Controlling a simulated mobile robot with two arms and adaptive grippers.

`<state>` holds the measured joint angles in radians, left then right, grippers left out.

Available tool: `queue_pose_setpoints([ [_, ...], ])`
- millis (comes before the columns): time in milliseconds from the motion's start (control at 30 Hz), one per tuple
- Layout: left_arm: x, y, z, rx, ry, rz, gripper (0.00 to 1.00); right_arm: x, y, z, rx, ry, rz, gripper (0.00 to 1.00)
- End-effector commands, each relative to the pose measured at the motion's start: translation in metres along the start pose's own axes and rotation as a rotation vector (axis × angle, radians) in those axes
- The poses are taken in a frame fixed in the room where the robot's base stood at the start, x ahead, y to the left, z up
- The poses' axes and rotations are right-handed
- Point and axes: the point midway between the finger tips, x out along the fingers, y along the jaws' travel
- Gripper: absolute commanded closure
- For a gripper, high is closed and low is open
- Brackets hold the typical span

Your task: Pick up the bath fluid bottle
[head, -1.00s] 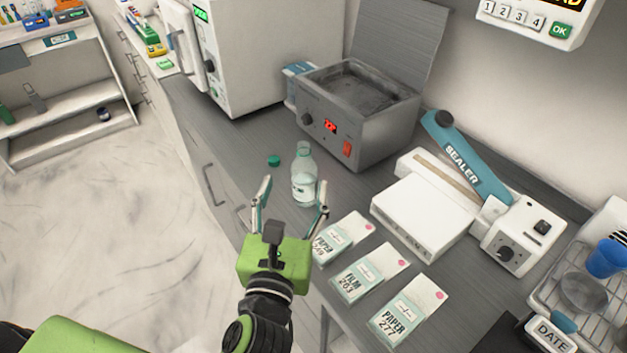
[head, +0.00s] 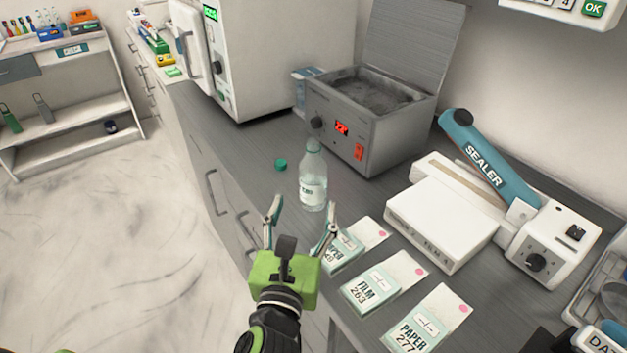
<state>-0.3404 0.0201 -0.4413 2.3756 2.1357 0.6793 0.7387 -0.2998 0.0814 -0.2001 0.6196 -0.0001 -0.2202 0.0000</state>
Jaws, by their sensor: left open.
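The bath fluid bottle (head: 313,182), clear with a pale label, stands upright on the grey counter in front of the ultrasonic-bath-like steel unit (head: 365,125). A small green cap (head: 280,164) lies on the counter to its left. My left gripper (head: 303,208) is open and empty. Its fingertips show just below the bottle in the picture, one to each side, with the bottle not gripped. I cannot tell how high the fingers are above the counter. My right gripper is not in view.
Several labelled pouch packs (head: 371,287) lie to the right of my left gripper. A white sealer (head: 440,222) with a blue arm stands farther right. A white machine (head: 275,60) stands behind. The counter's front edge (head: 222,215) and open floor are at the left.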

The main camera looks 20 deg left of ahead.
Motion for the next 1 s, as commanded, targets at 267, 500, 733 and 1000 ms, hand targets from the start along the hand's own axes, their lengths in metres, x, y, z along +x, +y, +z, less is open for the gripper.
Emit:
queue_pose_setpoints([
  [267,0.048,0.0,0.002,0.002,-0.002,0.001,0.41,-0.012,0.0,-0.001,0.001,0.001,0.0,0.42],
  [500,0.064,0.0,0.001,0.001,0.0,0.0,0.41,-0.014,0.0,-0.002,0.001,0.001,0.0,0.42],
  [733,0.098,-0.001,-0.001,0.001,-0.002,0.0,0.41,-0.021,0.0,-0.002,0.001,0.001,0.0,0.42],
  [1000,0.11,-0.001,-0.003,0.0,0.0,0.0,0.41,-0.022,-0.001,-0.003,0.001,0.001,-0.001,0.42],
])
